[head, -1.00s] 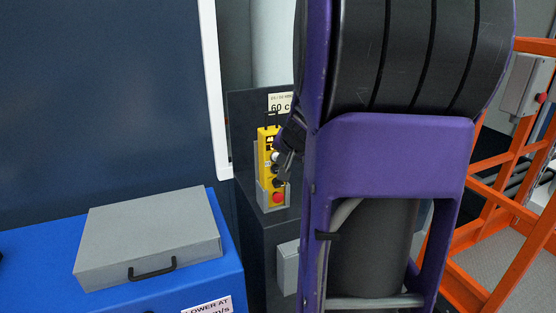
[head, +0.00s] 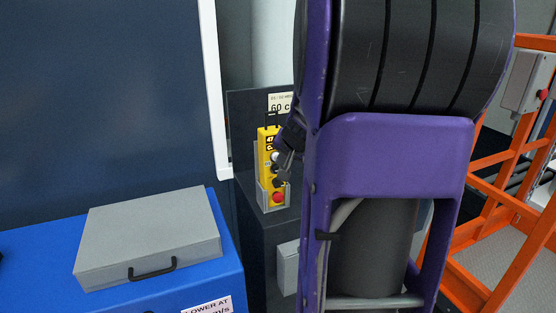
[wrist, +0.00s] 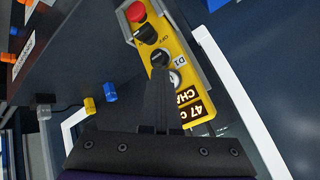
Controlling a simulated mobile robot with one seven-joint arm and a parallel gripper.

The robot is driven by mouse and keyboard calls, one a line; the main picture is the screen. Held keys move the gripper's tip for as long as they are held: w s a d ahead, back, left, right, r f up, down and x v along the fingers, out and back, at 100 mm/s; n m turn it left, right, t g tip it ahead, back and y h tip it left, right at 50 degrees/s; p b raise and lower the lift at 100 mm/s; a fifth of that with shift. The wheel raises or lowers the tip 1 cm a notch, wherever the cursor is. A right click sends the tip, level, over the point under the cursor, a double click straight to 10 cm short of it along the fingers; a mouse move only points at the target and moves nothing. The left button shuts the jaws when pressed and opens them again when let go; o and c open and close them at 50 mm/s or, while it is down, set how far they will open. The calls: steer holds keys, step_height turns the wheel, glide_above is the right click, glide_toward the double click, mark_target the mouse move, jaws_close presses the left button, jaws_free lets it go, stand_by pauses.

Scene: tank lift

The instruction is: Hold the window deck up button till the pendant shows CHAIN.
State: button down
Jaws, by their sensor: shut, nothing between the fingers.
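The yellow pendant (head: 264,160) stands upright in a grey holder on a dark panel in the head view. The pendant also shows in the wrist view (wrist: 185,50), with a red button (wrist: 136,12), black knobs (wrist: 146,33) and a pale round button (wrist: 175,78). Its dark display (wrist: 196,106) reads "47 c" and "CHA", the rest of the text cut off. My gripper (wrist: 160,72) is shut and empty, its tips over the pendant's face by the pale button and the lower black knob. I cannot tell whether they touch. In the head view, my gripper partly covers the pendant.
A grey case (head: 150,240) lies on a blue cabinet (head: 200,285) at left. A sign reading "60 c" (head: 280,102) is behind the pendant. An orange railed frame (head: 500,200) with a grey box (head: 525,80) stands at right. My purple arm blocks the middle.

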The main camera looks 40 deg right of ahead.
steer(key=shift+s+f, duration=0.1)
steer(key=shift+s, duration=0.05)
stand_by(0.5)
steer(key=shift+s+a+b, duration=0.25)
steer(key=shift+s+b, duration=0.55)
